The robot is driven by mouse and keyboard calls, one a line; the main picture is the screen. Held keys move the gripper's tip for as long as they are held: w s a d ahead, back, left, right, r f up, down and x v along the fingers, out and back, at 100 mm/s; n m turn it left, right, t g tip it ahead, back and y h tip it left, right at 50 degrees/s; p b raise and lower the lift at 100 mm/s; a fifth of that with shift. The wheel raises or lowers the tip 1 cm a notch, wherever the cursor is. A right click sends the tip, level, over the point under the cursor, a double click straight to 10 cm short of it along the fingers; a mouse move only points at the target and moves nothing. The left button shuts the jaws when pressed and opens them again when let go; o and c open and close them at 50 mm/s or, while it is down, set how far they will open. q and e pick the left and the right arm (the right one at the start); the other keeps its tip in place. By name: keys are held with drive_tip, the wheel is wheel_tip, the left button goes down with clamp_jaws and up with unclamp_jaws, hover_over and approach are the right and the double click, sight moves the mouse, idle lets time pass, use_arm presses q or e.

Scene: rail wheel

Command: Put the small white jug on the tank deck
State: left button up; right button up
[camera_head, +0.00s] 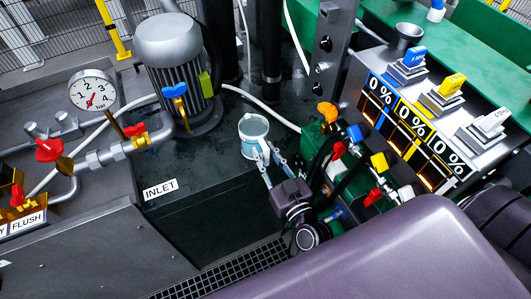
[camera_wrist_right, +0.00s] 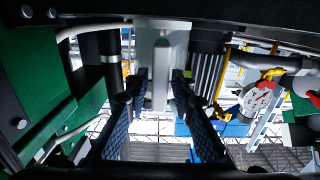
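The small white jug (camera_head: 253,128) is upright at the centre of the head view, over the dark deck beside the motor. I cannot tell whether its base touches the deck (camera_head: 205,165). My right gripper (camera_head: 267,158) is at the jug's near side, pointing at it. In the right wrist view the jug (camera_wrist_right: 148,38) is straight ahead, and its pale handle (camera_wrist_right: 160,75) stands between the fingertips of my right gripper (camera_wrist_right: 159,84). Gaps show on both sides of the handle, so the fingers look open around it. My left gripper is not in view.
A grey motor (camera_head: 170,55) stands behind left of the jug, with a hose along the deck. A green block with coloured connectors (camera_head: 338,150) is close on the right. A gauge (camera_head: 93,91), valves and pipes are at left. A panel with switches (camera_head: 415,125) is at right.

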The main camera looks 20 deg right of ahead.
drive_tip(key=shift+o, duration=0.3)
drive_tip(key=shift+r, duration=0.15)
drive_tip(key=s+b, duration=0.1)
drive_tip(key=s, duration=1.1)
drive_tip(key=shift+d, duration=0.2)
